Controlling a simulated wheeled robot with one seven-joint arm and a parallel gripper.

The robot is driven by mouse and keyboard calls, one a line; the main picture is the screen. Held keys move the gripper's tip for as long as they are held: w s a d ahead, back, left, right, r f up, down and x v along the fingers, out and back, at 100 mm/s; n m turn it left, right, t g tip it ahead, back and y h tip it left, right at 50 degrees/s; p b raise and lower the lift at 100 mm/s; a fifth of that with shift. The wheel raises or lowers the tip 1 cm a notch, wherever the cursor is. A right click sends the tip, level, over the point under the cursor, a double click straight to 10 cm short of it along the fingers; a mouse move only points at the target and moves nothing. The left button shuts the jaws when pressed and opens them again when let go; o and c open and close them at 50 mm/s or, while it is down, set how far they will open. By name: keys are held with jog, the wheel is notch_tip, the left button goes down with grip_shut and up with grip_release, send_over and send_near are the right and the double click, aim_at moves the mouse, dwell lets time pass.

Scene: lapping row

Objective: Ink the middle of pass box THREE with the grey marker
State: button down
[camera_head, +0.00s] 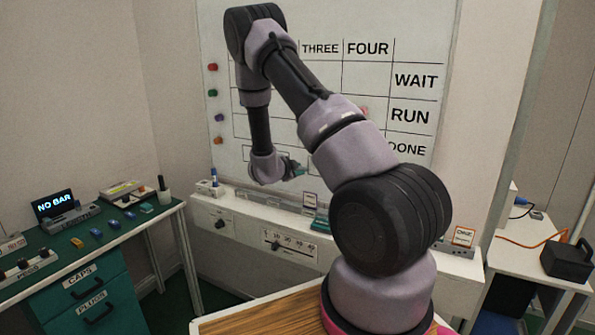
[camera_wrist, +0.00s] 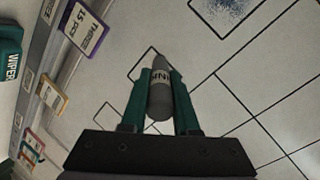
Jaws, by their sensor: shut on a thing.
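My gripper (camera_wrist: 160,85) is shut on the grey marker (camera_wrist: 159,95), whose pale label has dark letters. The marker's narrow end points away from my gripper, toward the white board (camera_wrist: 250,65). A small outlined box (camera_wrist: 133,73) on the board is partly behind the marker's end; another small box (camera_wrist: 106,115) lies below left. No box name is readable there, and I cannot tell whether the marker touches the board. In the head view my gripper (camera_head: 291,168) is low in front of the board (camera_head: 245,28); my arm hides much of the grid and the marker is not clear.
A ledge (camera_head: 245,209) runs under the board. In the wrist view it carries a purple-framed card (camera_wrist: 86,28), a yellow-framed card (camera_wrist: 53,94) and a green wiper (camera_wrist: 9,52). A dark smudge (camera_wrist: 228,10) marks the board. A green bench (camera_head: 85,240) stands left.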

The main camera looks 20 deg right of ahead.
jog(key=shift+w+d, duration=0.35)
jog(key=shift+d, duration=0.15)
jog(key=shift+s+d, duration=2.2)
jog(key=shift+s, duration=0.7)
jog(key=shift+w+a+r, duration=0.3)
jog(key=shift+w+a, duration=0.25)
jog(key=shift+w, duration=0.3)
jog(key=shift+w+a+r, duration=0.3)
jog(key=shift+w+a, duration=0.25)
jog(key=shift+w, duration=0.25)
jog(key=shift+w+a, duration=1.1)
jog(key=shift+w, duration=0.2)
jog(key=shift+s+r, duration=0.1)
jog(key=shift+r, duration=0.35)
jog(key=s+d, duration=0.4)
jog(key=s, duration=0.1)
jog(key=shift+s+d, duration=0.25)
jog(key=shift+s, duration=0.05)
